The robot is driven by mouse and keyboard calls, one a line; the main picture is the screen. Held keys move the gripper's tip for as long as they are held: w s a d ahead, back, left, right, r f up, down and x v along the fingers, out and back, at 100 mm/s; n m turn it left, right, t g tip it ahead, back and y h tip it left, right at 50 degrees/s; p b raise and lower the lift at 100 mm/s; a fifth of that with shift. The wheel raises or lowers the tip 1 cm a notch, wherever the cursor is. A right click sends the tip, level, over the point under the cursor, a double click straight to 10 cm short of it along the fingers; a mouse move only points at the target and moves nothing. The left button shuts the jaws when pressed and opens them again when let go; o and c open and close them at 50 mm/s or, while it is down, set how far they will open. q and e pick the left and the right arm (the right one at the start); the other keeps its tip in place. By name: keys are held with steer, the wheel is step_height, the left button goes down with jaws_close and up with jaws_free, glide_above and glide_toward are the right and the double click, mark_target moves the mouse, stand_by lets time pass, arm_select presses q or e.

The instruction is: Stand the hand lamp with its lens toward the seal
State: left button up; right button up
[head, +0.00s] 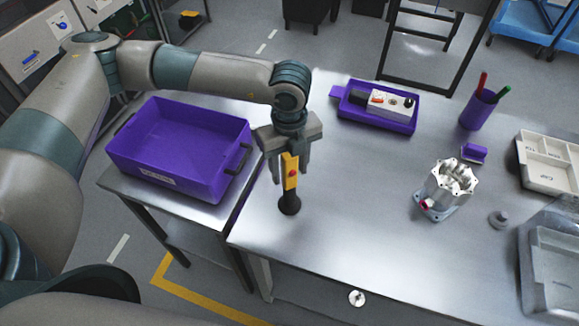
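The hand lamp (291,172) has a yellow body with a red button and a round black end. It is roughly upright, black end down, at the left part of the steel table (345,215). My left gripper (291,174) points down from above with one finger on each side of the yellow body. I cannot tell whether the fingers press on it, or which way the lens faces. A silver machined housing (452,184) stands to the right on a grey-blue base, with a small red-pink ring, perhaps the seal (425,204), at its lower left. My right gripper is out of view.
A purple bin (178,150) stands on a side table at left. A purple tray (376,115) with a device, a purple pen cup (477,110), a small purple block (474,153), a grey knob (499,219) and a white divided tray (548,160) surround the housing. The table's middle is clear.

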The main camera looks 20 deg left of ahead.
arm_select(q)
steer(key=shift+r, duration=0.1)
steer(key=shift+r, duration=0.25)
step_height(320, 180, up, 10)
steer(key=b, duration=0.3)
steer(key=shift+r+b, duration=0.15)
steer(key=shift+b, duration=0.2)
steer(key=shift+r, duration=0.7)
